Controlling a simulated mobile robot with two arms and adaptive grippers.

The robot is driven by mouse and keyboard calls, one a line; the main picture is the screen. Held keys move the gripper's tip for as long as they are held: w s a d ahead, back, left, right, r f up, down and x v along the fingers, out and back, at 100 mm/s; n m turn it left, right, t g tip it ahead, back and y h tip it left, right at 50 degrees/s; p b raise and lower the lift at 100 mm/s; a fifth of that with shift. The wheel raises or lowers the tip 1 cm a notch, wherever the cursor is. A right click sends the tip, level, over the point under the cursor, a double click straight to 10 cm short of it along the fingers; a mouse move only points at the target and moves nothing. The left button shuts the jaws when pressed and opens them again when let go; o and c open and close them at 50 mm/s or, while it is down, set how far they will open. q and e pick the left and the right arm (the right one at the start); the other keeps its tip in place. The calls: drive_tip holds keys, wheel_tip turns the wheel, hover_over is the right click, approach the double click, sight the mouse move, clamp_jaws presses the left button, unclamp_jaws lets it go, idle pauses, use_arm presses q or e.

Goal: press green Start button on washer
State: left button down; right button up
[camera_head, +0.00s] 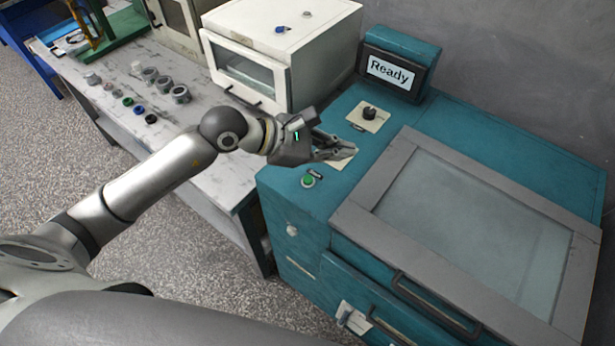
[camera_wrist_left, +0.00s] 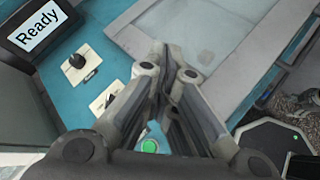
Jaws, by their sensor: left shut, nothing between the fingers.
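The washer (camera_head: 470,140) is a teal machine with a grey-framed glass lid. Its green Start button (camera_head: 309,181) sits on the top panel near the left front edge, with a small dark label beside it. In the left wrist view the green button (camera_wrist_left: 149,146) shows just below and left of the fingers, partly framed by them. My left gripper (camera_head: 350,150) is shut and empty above the panel, slightly behind and right of the button, apart from it in the head view. It also shows in the left wrist view (camera_wrist_left: 172,75). My right gripper is not in view.
A display reading "Ready" (camera_head: 390,70) stands at the washer's back. A black knob (camera_head: 369,113) on a beige plate lies behind the gripper. A white oven-like box (camera_head: 282,55) stands left of the washer. The bench (camera_head: 75,75) holds several small parts.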

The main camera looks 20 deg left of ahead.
use_arm(q)
drive_tip(key=w+a+f+m+y, duration=0.1)
drive_tip(key=w+a+f+y, duration=0.1)
drive_tip(key=a, duration=0.4)
drive_tip(key=shift+f+y, duration=0.35)
drive_tip(key=shift+y, duration=0.45)
drive_tip(key=b, duration=0.4)
hover_over(310, 182)
wheel_tip(310, 182, down, 8)
drive_tip(key=shift+r, duration=0.2)
drive_tip(key=shift+f+b, duration=0.6)
drive_tip(key=shift+f+b, duration=0.4)
drive_tip(key=shift+b, duration=0.25)
